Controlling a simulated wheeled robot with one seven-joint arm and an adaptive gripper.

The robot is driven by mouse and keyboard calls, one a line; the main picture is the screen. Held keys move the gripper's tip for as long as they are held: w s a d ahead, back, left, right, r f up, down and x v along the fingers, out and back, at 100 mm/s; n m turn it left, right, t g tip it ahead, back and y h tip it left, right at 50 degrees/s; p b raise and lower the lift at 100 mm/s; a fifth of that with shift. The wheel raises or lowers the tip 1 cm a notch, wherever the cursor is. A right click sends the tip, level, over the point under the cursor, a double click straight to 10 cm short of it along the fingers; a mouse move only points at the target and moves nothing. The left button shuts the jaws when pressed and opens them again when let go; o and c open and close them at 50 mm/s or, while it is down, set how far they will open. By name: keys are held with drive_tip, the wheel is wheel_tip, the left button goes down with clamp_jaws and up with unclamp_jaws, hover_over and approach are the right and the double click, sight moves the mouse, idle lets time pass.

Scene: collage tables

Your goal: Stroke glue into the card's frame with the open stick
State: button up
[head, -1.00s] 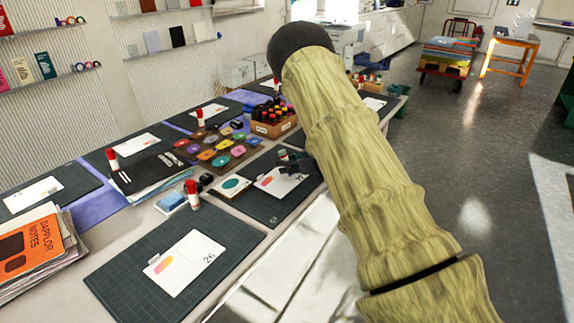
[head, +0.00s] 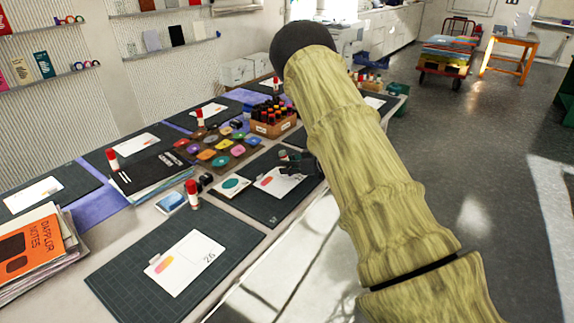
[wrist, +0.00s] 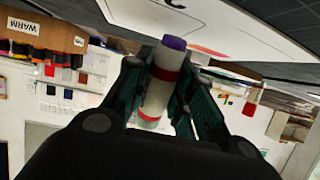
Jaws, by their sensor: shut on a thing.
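My gripper (head: 297,163) is over the far right mat in the head view, partly hidden by my arm. In the wrist view my gripper (wrist: 158,85) is shut on the open glue stick (wrist: 155,98), a pale tube with red bands and a purple tip (wrist: 174,43). A white card (head: 277,182) with an orange-pink mark lies on that mat, just in front of my gripper. The card (wrist: 150,14) also shows at the top of the wrist view, near the purple tip. Whether the tip touches it I cannot tell.
A nearer mat (head: 130,262) holds another white card (head: 187,262). A capped glue stick (head: 192,194), a blue pad (head: 172,202) and a card with a green disc (head: 232,185) stand close by.

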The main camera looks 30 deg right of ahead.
drive_tip(key=shift+f, duration=0.55)
idle(0.4)
drive_tip(key=shift+w, duration=0.15)
drive_tip(key=shift+w+a, duration=0.25)
drive_tip(key=shift+w, duration=0.35)
drive_tip(key=shift+w, duration=0.1)
drive_tip(key=shift+w+a+p, duration=0.3)
drive_tip(key=shift+w, duration=0.3)
drive_tip(key=shift+w+a+p, duration=0.15)
drive_tip(key=shift+w+a, duration=0.1)
drive_tip(key=shift+w, duration=0.5)
drive_tip(key=shift+w+a+p, duration=0.15)
drive_tip(key=shift+w+a, duration=0.1)
drive_tip(key=shift+w, duration=0.5)
drive_tip(key=shift+d, duration=0.1)
